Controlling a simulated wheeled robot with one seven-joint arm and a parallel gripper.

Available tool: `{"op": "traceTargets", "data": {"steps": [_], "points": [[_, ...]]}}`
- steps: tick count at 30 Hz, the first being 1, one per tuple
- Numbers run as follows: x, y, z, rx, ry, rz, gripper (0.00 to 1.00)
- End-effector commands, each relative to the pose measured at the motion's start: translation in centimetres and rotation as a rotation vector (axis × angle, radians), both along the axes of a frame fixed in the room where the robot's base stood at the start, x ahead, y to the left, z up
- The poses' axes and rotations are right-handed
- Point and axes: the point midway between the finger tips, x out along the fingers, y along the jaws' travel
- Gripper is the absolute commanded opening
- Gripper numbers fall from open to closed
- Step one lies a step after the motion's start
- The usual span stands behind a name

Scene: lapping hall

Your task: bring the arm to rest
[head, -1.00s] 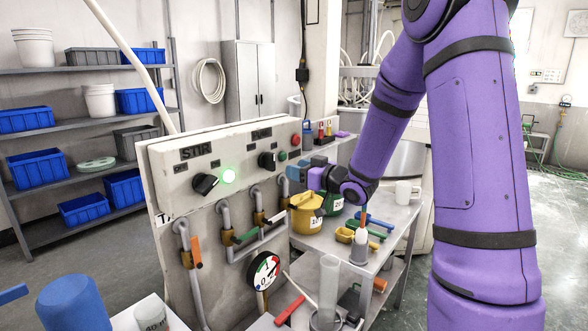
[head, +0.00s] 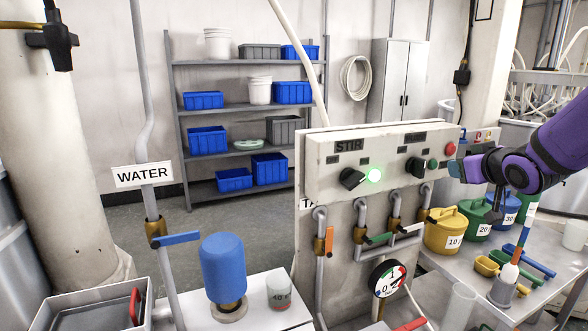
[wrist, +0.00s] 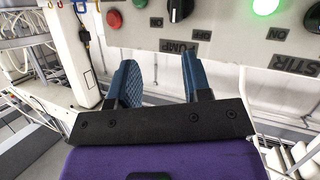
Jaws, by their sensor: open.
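My gripper (head: 456,168) is at the right of the head view, in front of the right end of the control panel (head: 325,175). In the wrist view its two blue fingers (wrist: 160,85) stand apart with nothing between them. They point toward the panel face, near the PUMP knob (wrist: 178,10) and the red button (wrist: 113,19). I cannot tell whether a finger touches the panel. The green lamp (head: 374,175) beside the STIR knob (head: 351,179) is lit. My purple arm reaches in from the right edge.
Below the panel are pipes with an orange-handled valve (head: 329,240) and a gauge (head: 388,279). Yellow (head: 440,236) and green (head: 474,222) jugs stand on the bench at right. A blue cylinder (head: 223,268) stands at front left, near the WATER pipe (head: 150,205). Shelves stand behind.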

Motion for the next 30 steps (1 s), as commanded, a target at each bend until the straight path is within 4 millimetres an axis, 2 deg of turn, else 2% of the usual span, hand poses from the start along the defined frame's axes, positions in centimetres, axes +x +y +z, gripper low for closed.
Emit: {"op": "traceTargets", "data": {"steps": [3, 9, 21, 25, 30], "points": [[-3.2, 0.6, 1.6, -0.021, 0.082, -0.079, 0.45], [-9.5, 1.9, 2.9, -0.010, 0.248, -0.179, 0.45], [-24.3, 6.3, 2.6, 0.110, 0.619, -0.201, 0.45], [-27.6, 7.4, 2.3, 0.138, 0.704, -0.172, 0.45], [-29.4, 7.9, 2.0, 0.154, 0.752, -0.154, 0.45]]}}
